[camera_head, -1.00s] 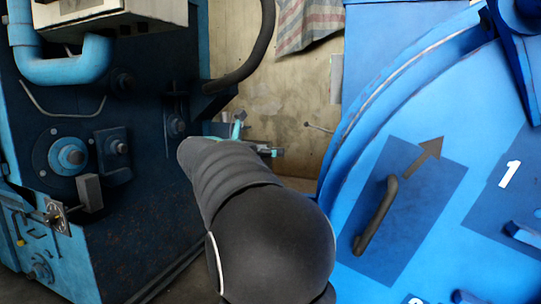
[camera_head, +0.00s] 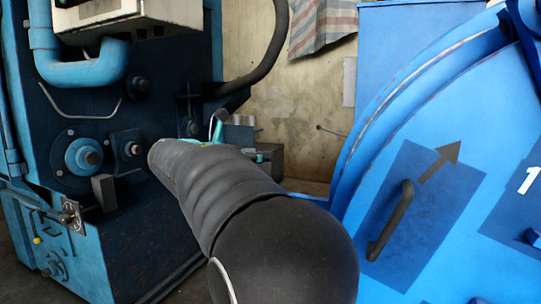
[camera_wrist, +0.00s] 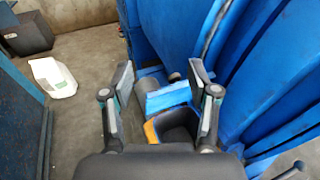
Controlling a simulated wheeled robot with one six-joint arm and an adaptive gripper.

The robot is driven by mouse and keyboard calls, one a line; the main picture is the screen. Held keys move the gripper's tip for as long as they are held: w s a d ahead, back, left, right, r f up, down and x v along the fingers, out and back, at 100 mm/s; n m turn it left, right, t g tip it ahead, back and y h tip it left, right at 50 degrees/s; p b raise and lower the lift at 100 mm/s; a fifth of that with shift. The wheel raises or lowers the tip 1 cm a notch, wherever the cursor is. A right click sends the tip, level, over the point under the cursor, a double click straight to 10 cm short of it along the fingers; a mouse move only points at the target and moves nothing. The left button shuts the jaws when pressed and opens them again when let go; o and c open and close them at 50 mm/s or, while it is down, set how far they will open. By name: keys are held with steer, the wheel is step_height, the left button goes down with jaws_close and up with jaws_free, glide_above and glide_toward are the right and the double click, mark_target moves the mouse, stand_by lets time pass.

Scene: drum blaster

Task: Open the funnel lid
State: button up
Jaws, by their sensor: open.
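My gripper (camera_wrist: 160,76) is open in the wrist view, with its two fingers apart and nothing between them. Beyond and below the fingers is a blue block-like part (camera_wrist: 168,96) beside a dark hollow with a yellow edge (camera_wrist: 152,131). This may be the funnel and its lid, but I cannot tell for certain. The fingers look apart from it, and my gripper's body hides its lower part. In the head view my dark arm covers most of the gripper, and no funnel lid can be made out.
A large blue drum housing (camera_head: 440,120) with a dark handle (camera_head: 390,221) stands at right. A dark blue machine (camera_head: 150,235) with a light blue pipe (camera_head: 85,70) stands at left. A white object (camera_wrist: 53,78) lies on the open floor in the wrist view.

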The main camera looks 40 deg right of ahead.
steer(key=shift+s+a+r, duration=0.1)
steer(key=shift+a+r, duration=0.05)
steer(key=shift+a, duration=0.6)
steer(key=shift+s+a+r, duration=0.1)
steer(key=shift+a, duration=0.65)
steer(key=shift+c, duration=0.3)
